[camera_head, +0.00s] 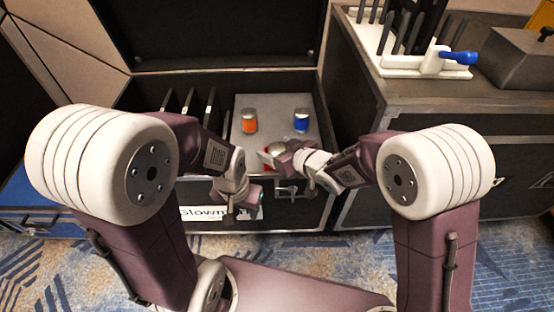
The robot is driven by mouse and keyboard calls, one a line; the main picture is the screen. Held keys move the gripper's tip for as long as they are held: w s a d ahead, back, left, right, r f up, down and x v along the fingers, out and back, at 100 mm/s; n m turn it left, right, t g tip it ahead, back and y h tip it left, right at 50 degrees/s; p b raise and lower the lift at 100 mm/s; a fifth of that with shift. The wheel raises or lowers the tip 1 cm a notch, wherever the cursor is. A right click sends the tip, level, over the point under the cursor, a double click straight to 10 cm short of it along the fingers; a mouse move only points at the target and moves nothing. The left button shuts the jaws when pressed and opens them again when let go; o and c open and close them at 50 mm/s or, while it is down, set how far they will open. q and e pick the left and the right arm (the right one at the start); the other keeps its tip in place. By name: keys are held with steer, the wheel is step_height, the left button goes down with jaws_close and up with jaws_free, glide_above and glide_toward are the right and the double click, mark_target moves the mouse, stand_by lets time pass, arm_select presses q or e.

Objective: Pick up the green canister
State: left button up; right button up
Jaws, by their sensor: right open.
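I see no canister that is clearly green. An orange canister (249,121) and a blue canister (301,120) stand upright and apart on a grey panel (275,108) inside an open black case. My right gripper (268,156) is open over the near part of the panel, closer to me than both canisters. A patch of red shows at its fingertips; what it belongs to is unclear. My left gripper (243,204) is lower, in front of the case's near wall. Small teal and red parts show beside it, and its jaws are too small to read.
The case's raised lid (215,35) stands behind, and its near wall (300,215) carries a latch and a label. Dark upright dividers (188,101) fill its left side. A dark cabinet (440,115) at right bears a white rack (392,65) with a blue-handled tool (460,57).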

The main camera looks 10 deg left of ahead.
steer(key=c, duration=1.6)
step_height(320, 180, up, 28)
steer(key=p, duration=2)
